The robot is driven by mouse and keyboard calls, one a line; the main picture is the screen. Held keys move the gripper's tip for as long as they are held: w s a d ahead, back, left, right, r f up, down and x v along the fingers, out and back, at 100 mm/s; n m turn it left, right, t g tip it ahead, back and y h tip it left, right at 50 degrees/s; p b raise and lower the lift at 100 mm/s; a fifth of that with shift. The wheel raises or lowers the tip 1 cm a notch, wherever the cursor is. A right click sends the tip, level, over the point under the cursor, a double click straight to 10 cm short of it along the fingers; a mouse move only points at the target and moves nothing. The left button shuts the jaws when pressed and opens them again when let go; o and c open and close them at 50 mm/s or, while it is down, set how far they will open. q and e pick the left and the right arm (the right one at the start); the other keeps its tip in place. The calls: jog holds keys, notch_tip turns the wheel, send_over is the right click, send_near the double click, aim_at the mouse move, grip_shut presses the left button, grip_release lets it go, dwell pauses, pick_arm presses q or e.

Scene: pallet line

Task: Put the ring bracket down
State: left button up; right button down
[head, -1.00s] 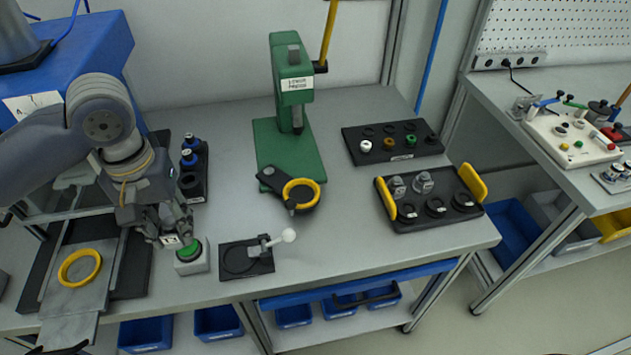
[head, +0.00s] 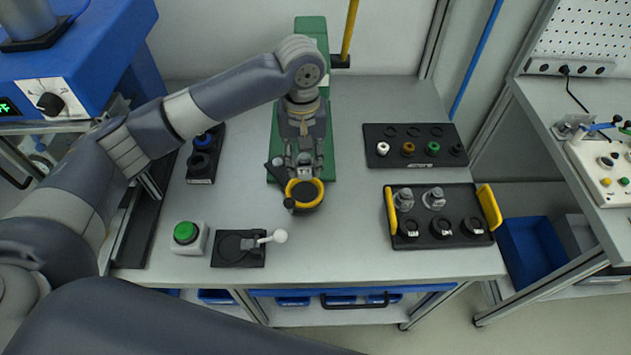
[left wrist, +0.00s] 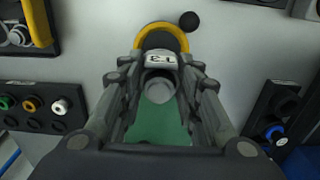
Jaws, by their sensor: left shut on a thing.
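My left gripper (head: 304,160) is over the green press base (head: 328,150), just behind the yellow ring fixture (head: 305,207). It is shut on a small grey round part, which I take as the ring bracket (left wrist: 160,88). In the left wrist view the bracket is between the fingers, beside a white label. The fixture's yellow ring (left wrist: 147,36) shows just beyond the fingertips in that view. Whether the bracket touches the fixture or base, I cannot tell. In the head view the fingers mostly hide the bracket. My right gripper is not in view.
A black tray with yellow handles (head: 465,198) holds two grey metal parts at right. Behind it is a black rack (head: 398,160) with coloured rings. A green button box (head: 186,235) and a clamp with white knob (head: 280,236) stand at front left. Table front right of the clamp is clear.

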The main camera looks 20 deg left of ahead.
aim_at(303, 175)
pick_arm(q)
notch_tip(303, 175, down, 5)
jog(key=shift+a+r+p, duration=0.1)
jog(key=shift+a+p, duration=0.05)
jog(key=shift+p, duration=0.15)
notch_tip(303, 175, down, 3)
jog(key=shift+f, duration=0.15)
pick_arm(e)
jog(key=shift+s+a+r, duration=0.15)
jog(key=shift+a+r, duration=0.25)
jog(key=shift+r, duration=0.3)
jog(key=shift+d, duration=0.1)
